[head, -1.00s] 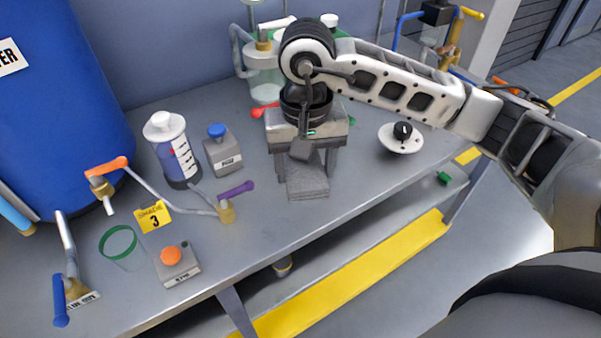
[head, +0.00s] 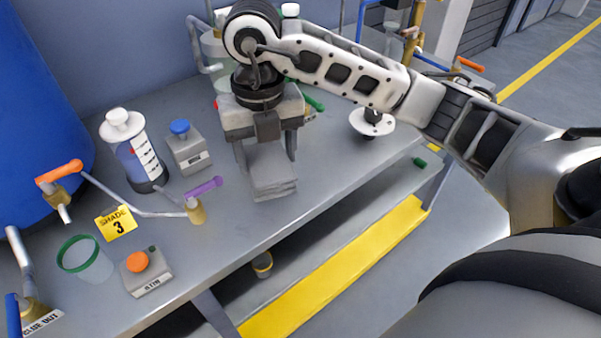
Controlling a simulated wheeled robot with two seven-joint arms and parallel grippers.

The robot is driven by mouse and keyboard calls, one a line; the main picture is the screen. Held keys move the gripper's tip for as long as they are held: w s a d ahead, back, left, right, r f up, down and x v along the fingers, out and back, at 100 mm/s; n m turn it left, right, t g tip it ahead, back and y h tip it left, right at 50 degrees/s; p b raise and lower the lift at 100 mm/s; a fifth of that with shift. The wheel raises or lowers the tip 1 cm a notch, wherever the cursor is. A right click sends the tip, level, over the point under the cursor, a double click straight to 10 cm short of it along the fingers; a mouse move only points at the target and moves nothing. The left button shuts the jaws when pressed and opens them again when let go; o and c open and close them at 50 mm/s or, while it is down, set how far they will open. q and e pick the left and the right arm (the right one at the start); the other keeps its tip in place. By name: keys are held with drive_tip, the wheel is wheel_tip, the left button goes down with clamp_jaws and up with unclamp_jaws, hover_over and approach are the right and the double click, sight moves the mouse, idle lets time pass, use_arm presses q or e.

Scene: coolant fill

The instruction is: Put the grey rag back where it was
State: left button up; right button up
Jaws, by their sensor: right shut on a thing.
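The grey rag (head: 270,172) is a folded, flat grey cloth over the bench near its front edge, right of the purple-handled valve. My right gripper (head: 266,155) points down over it, one finger on each side, and is shut on the rag. The gripper body covers the rag's far end. I cannot tell whether the rag touches the bench or is held just above it. My left gripper is not in view.
The bench (head: 310,180) is bare right of the rag. A white disc (head: 371,122) stands right.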

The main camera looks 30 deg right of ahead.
drive_tip(key=m, duration=0.5)
drive_tip(key=shift+w+f, duration=0.15)
drive_tip(key=m, duration=0.4)
drive_tip(key=shift+w+b, duration=0.1)
drive_tip(key=shift+b, duration=0.3)
drive_tip(key=w+d+f, duration=0.4)
drive_tip(key=d, duration=0.4)
drive_tip(key=p, duration=0.1)
hover_over(302, 168)
drive_tip(key=shift+m, duration=0.3)
drive_tip(key=f, duration=0.5)
drive_tip(key=shift+s+a, duration=0.3)
drive_tip(key=shift+a, duration=0.05)
drive_tip(key=shift+w+d+f, duration=0.15)
drive_tip(key=shift+d+f, duration=0.1)
drive_tip(key=shift+f, duration=0.1)
drive_tip(key=shift+d+f, duration=0.15)
drive_tip(key=shift+f, duration=0.2)
wheel_tip(302, 168, down, 2)
drive_tip(key=shift+f+p, duration=0.2)
drive_tip(key=shift+p, duration=0.4)
drive_tip(key=shift+f, duration=0.15)
drive_tip(key=shift+f, duration=0.1)
